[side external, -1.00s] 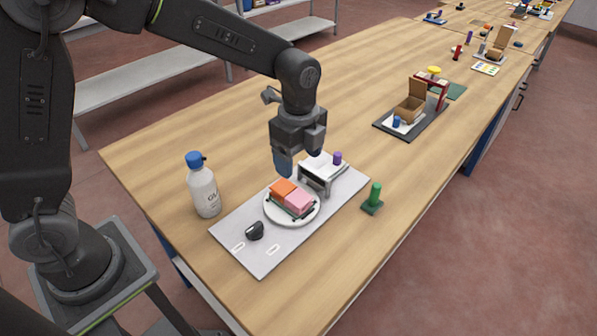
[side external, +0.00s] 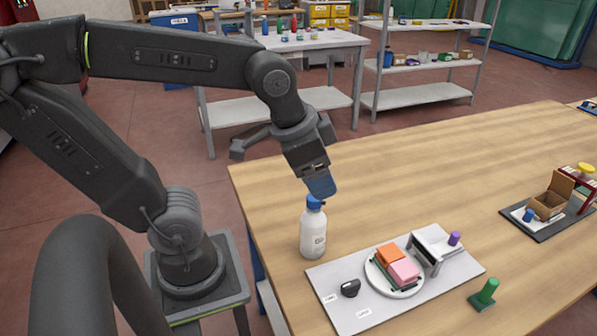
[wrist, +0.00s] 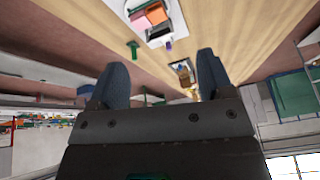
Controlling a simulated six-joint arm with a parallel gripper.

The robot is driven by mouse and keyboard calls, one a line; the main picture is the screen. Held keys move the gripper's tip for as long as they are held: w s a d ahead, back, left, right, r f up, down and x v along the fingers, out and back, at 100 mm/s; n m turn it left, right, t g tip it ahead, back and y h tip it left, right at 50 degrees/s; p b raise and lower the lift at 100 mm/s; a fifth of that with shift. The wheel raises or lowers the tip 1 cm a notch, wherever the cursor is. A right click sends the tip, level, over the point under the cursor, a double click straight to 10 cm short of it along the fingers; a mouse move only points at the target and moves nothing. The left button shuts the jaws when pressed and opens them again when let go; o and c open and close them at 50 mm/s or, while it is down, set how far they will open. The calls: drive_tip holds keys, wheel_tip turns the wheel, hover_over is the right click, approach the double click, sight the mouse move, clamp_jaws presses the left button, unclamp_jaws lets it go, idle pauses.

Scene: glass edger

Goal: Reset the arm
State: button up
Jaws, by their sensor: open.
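My gripper (side external: 322,187) is raised over the back left part of the wooden table, just above and behind the blue cap of a white bottle (side external: 313,235). I cannot tell from this angle whether it touches the cap. In the wrist view my gripper (wrist: 164,75) shows two blue fingertips spread wide apart with nothing between them. A light grey board (side external: 340,318) lies in front of the bottle. It bears a round white plate (side external: 394,288) with an orange block (side external: 389,257) and a pink block (side external: 405,272), and a grey device (side external: 432,248) with a purple knob (side external: 454,239).
A small black item (side external: 350,288) sits on the board's left part. A green peg on a base (side external: 484,294) stands right of the board. A dark tray (side external: 543,229) with a brown box (side external: 548,203) is farther right. The table's back middle is clear.

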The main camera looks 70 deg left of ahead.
drive_tip(key=s+n, duration=0.2)
drive_tip(key=s+a, duration=0.1)
drive_tip(key=shift+f+n+t, duration=0.25)
drive_tip(key=shift+n+t, duration=0.15)
drive_tip(key=shift+d, duration=0.1)
idle(0.9)
